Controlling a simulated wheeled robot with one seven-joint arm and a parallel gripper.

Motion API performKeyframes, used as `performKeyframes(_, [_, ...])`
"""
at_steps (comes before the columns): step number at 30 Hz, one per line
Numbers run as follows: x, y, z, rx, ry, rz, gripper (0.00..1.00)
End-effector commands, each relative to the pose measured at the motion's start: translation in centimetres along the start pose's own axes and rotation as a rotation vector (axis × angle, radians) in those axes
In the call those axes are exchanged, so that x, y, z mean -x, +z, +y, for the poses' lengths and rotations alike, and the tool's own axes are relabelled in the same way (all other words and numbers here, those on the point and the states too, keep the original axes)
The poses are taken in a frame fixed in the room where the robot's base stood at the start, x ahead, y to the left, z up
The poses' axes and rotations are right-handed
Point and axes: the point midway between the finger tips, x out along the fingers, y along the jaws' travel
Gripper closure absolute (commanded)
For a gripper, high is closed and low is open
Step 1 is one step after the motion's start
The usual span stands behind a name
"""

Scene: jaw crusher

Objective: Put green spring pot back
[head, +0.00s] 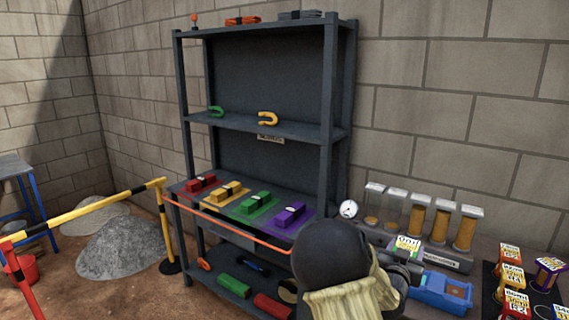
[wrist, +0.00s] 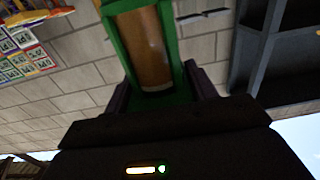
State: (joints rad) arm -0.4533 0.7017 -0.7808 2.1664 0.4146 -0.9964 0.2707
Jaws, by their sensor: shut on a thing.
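The green spring pot (head: 407,246) is up in the air at the right of the head view, with a white printed label on top. My gripper (head: 402,272) is shut on it, partly hidden behind my own dark arm. In the wrist view the pot shows as a green frame around a brown cylinder (wrist: 145,50), between the fingers of my gripper (wrist: 162,95).
A blue container (head: 443,291) lies below the held pot. Clear tubes with orange filling (head: 440,225) stand behind it, beside a round gauge (head: 348,209). A dark shelf (head: 329,120) with coloured blocks stands left, with a yellow-black barrier (head: 85,208) and gravel heap (head: 125,248) farther left.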

Motion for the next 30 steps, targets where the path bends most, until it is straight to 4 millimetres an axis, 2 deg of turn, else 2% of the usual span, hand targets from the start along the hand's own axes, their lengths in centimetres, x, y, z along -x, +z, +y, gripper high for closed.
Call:
performKeyframes(11, [1.2, 3.2, -3.0, -0.001, -0.049, 0.007, 0.78])
performKeyframes(21, [4.1, 8.8, -6.8, -0.005, -0.148, 0.02, 0.78])
performKeyframes(30, [7.8, 13.7, -8.9, -0.005, -0.263, 0.03, 0.78])
